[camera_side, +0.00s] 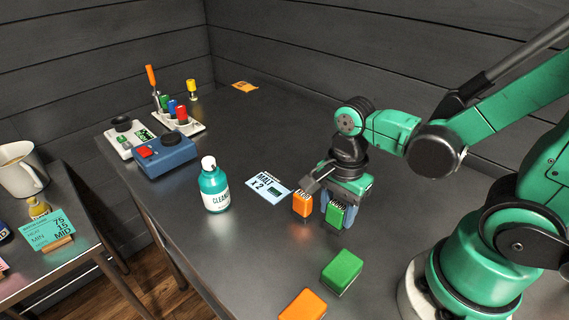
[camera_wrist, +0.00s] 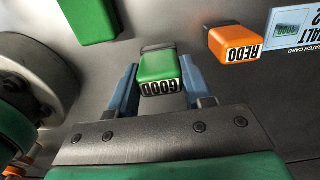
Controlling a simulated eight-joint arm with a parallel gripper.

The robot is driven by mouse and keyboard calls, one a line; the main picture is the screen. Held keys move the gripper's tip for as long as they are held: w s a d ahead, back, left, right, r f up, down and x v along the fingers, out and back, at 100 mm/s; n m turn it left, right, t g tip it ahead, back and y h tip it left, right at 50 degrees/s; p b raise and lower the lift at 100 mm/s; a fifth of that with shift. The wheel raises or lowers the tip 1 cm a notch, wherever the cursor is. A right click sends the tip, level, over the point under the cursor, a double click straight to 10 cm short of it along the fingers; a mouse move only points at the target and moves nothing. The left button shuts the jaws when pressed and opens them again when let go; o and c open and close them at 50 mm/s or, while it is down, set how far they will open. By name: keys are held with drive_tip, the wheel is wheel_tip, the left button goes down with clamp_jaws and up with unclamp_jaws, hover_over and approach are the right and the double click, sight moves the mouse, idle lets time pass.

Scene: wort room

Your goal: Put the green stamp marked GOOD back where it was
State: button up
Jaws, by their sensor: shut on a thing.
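My gripper (camera_side: 339,208) points down over the dark table, with its blue fingers closed on both sides of the green stamp (camera_side: 335,217). In the wrist view the word GOOD reads upside down on the green stamp (camera_wrist: 158,68), between the fingertips (camera_wrist: 159,76). The stamp is upright and at or just above the table; I cannot tell whether it touches. The orange stamp marked REDO (camera_side: 302,204) stands close to its left, and it also shows in the wrist view (camera_wrist: 233,44). The card reading MALT x2 (camera_side: 264,183) lies beyond the orange stamp and bears a small green mark.
A green block (camera_side: 343,268) and an orange block (camera_side: 303,305) lie nearer the camera. A teal cleaner bottle (camera_side: 214,188) stands left of the card. A blue box (camera_side: 166,153), a scale (camera_side: 127,137) and a rack (camera_side: 188,123) with coloured pieces are farther back. Table left of the blocks is clear.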

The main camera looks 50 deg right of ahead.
drive_tip(key=shift+f, duration=0.9)
drive_tip(key=shift+f, duration=0.2)
drive_tip(key=o, duration=1)
drive_tip(key=shift+r, duration=0.1)
